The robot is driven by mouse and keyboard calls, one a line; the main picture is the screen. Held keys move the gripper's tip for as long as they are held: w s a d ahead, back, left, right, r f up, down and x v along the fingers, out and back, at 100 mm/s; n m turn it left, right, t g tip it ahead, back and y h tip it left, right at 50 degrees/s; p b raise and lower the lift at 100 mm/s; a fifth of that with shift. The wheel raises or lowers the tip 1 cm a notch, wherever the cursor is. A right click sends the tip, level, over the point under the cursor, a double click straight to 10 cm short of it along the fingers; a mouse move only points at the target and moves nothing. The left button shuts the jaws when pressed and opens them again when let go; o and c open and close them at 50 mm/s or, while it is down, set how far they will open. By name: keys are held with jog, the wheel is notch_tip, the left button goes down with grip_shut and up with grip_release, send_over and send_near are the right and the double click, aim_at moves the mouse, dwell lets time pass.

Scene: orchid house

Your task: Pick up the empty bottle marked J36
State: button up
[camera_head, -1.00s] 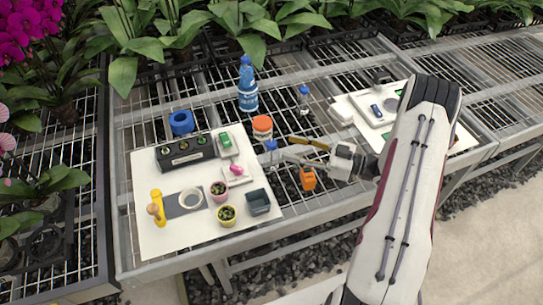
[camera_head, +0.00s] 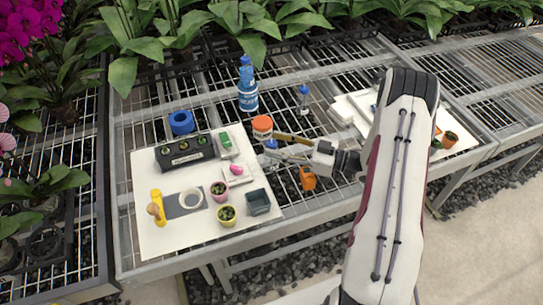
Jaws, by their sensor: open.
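A small bottle with a blue cap (camera_head: 271,144) stands just right of the white board, its clear body partly hidden by my gripper. A second small clear bottle with a blue cap (camera_head: 304,98) stands farther back on the mesh bench. I cannot read the mark J36 on either. My gripper (camera_head: 273,147) is open, pointing left, with its two fingers around or very near the nearer bottle's cap. I cannot tell whether they touch it.
An orange-and-white tub (camera_head: 262,127) stands close behind the fingertips. A tall blue bottle (camera_head: 247,86) stands farther back. An orange object (camera_head: 308,178) lies below my gripper. The white board (camera_head: 150,233) holds pots, a black rack (camera_head: 185,152) and a grey square pot (camera_head: 258,202).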

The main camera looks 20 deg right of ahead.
jog(key=shift+w+a, duration=0.2)
jog(key=shift+a, duration=0.05)
dwell(0.3)
jog(key=c, duration=1)
jog(key=shift+r, duration=0.15)
jog(key=shift+r, duration=4.85)
